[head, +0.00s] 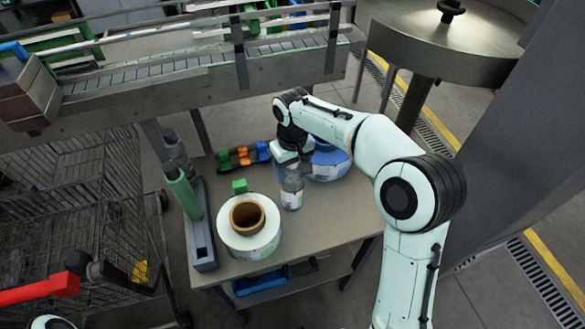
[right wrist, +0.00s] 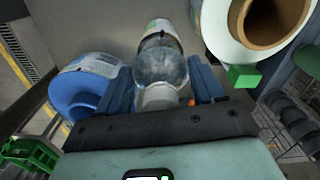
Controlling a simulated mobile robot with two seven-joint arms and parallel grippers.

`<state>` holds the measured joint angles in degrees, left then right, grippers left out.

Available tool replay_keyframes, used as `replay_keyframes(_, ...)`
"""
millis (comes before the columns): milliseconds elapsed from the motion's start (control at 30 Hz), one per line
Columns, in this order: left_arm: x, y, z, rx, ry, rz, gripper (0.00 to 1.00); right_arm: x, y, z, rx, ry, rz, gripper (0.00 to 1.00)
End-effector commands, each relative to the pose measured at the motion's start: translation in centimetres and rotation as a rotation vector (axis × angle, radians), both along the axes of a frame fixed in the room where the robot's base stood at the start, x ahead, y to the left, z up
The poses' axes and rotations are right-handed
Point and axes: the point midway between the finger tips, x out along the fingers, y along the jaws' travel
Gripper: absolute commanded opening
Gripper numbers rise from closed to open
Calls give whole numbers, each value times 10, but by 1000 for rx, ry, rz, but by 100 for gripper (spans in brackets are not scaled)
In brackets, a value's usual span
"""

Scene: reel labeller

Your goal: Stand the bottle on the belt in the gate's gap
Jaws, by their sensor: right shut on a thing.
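A clear bottle (head: 291,190) with a pale label is roughly upright over the table, right of the big label roll. My right gripper (head: 288,162) is shut on it near its top; I cannot tell whether its base touches the table. In the right wrist view the bottle (right wrist: 160,66) sits between the two blue-grey fingers of my right gripper (right wrist: 164,83). The conveyor belt (head: 150,73) runs across the back, above table height. Upright posts (head: 238,50) and rails stand along it; I cannot make out clearly which part is the gate's gap. My left gripper is out of view.
On the table (head: 318,228) stand a white label roll (head: 233,241) with a brown core, a green block (head: 240,186), a blue roll (head: 330,162), a grey tray (head: 202,240) and orange and blue pieces (head: 243,155). A wire cart (head: 90,215) is at left, a round metal table (head: 450,40) at back right.

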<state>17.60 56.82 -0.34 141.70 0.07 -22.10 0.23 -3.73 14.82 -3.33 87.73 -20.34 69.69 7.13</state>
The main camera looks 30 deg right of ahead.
Motion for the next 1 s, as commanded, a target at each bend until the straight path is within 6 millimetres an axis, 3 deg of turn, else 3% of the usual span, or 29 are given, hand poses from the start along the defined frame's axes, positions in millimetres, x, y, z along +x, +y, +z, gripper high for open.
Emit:
replay_keyframes(200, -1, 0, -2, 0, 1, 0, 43, 0, 0, -2, 0, -2, 0, 0)
replay_keyframes(233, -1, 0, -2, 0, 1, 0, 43, 0, 0, -3, 0, 0, 0, 70)
replay_keyframes(300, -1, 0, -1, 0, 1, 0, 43, 0, 0, -3, 0, 0, 0, 93)
replay_keyframes(667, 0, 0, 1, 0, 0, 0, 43, 0, 0, 2, 0, -1, 1, 93)
replay_keyframes(767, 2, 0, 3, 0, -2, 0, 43, 1, 0, 14, 0, -3, 1, 93)
replay_keyframes(1000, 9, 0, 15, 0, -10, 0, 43, 1, 0, 66, 0, -6, 1, 93)
